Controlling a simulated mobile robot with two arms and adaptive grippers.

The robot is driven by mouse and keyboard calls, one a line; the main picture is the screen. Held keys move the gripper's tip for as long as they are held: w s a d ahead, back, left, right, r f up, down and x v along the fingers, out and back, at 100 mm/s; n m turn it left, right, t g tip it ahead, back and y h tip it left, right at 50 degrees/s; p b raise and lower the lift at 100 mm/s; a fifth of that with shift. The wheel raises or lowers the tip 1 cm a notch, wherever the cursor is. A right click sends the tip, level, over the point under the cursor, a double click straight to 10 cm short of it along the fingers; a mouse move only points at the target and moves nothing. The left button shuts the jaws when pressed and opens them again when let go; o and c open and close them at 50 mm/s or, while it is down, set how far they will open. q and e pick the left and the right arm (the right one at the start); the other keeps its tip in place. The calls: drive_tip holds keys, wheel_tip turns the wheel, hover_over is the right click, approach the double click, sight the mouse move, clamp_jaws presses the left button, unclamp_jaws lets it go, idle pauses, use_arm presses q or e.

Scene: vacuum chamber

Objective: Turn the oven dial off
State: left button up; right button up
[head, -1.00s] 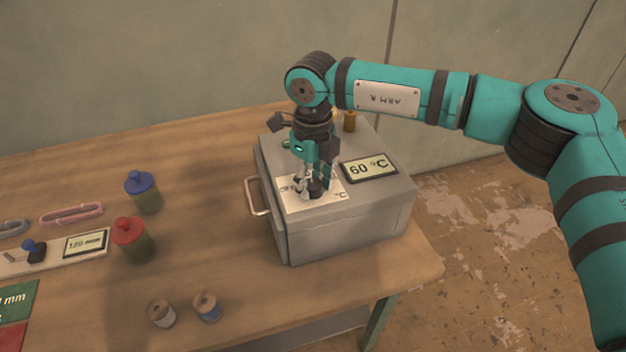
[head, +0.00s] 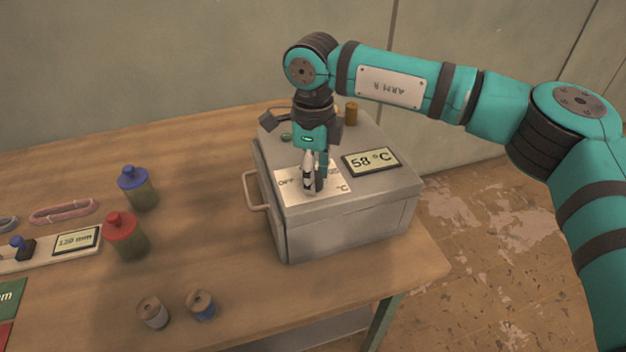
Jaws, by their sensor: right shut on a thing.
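The oven is a grey metal box (head: 355,225) on the right end of the wooden table. A white dial plate (head: 330,192) on its top shows "OFF" at its left and "°C" at its right. A display (head: 371,162) beside it reads 58 °C. My right gripper (head: 313,187) points down over the plate and is shut on the dial, which is mostly hidden by the fingers. Where the dial's pointer stands I cannot tell. My left gripper is not in view.
A handle (head: 256,192) sticks out from the oven's left side. A blue-lidded jar (head: 137,188), a red-lidded jar (head: 126,237) and two spools (head: 201,305) stand to the left. A brown bottle (head: 351,113) stands behind the oven's top. The table between jars and oven is clear.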

drive_tip(key=n+b, duration=0.1)
drive_tip(key=n, duration=0.2)
drive_tip(key=shift+n, duration=0.3)
drive_tip(key=shift+r+n+b, duration=0.1)
drive_tip(key=shift+n+b, duration=0.45)
drive_tip(key=shift+n, duration=0.85)
drive_tip(key=o, duration=1.1)
drive_tip(key=shift+o, duration=0.2)
drive_tip(key=shift+r, duration=0.2)
wheel_tip(320, 180, up, 12)
drive_tip(key=shift+f, duration=0.2)
drive_tip(key=shift+f, duration=0.1)
